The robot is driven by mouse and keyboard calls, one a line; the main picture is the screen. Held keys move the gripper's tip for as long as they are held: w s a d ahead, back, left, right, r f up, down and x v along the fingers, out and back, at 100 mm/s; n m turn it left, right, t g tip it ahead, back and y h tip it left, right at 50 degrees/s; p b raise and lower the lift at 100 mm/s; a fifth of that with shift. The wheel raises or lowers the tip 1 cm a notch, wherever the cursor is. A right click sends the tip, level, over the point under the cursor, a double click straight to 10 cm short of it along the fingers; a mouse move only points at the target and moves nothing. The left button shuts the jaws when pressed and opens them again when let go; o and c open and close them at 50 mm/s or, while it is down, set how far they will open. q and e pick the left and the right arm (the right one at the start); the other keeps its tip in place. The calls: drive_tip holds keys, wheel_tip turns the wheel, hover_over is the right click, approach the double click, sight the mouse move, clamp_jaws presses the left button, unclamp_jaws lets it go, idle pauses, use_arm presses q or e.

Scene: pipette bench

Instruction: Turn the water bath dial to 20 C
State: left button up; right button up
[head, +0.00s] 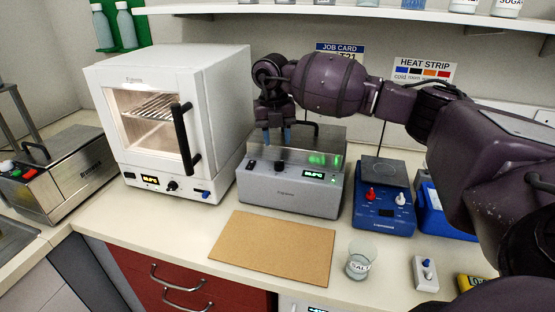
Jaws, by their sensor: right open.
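The water bath (262,190) appears to be the grey box with a steel top in the middle of the bench. Its front panel has a black dial (279,166), a small dark switch to the left of it, and a lit green display (314,175) too small to read surely. My right gripper (277,136) is open and empty, pointing down with blue-tipped fingers. It is above and behind the dial in the picture, apart from it. My left gripper is not in view.
A white oven (215,120) stands close on the left. A blue hotplate (383,219) with red and white knobs stands on the right. A brown board (272,248) lies in front of the bath, with a salt jar (360,262) beside it. A shelf (330,11) runs above.

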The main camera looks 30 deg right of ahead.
drive_tip(key=f, duration=0.7)
drive_tip(key=shift+d+f, duration=0.2)
drive_tip(key=shift+f, duration=0.1)
drive_tip(key=shift+c, duration=0.5)
drive_tip(key=c, duration=0.5)
drive_tip(key=shift+n, duration=0.8)
drive_tip(key=shift+c, duration=0.2)
drive_tip(key=o, duration=0.6)
drive_tip(key=shift+o, duration=0.2)
drive_tip(key=shift+r, duration=0.2)
wheel_tip(320, 180, up, 10)
drive_tip(key=shift+a+r, duration=0.25)
drive_tip(key=shift+a, duration=0.15)
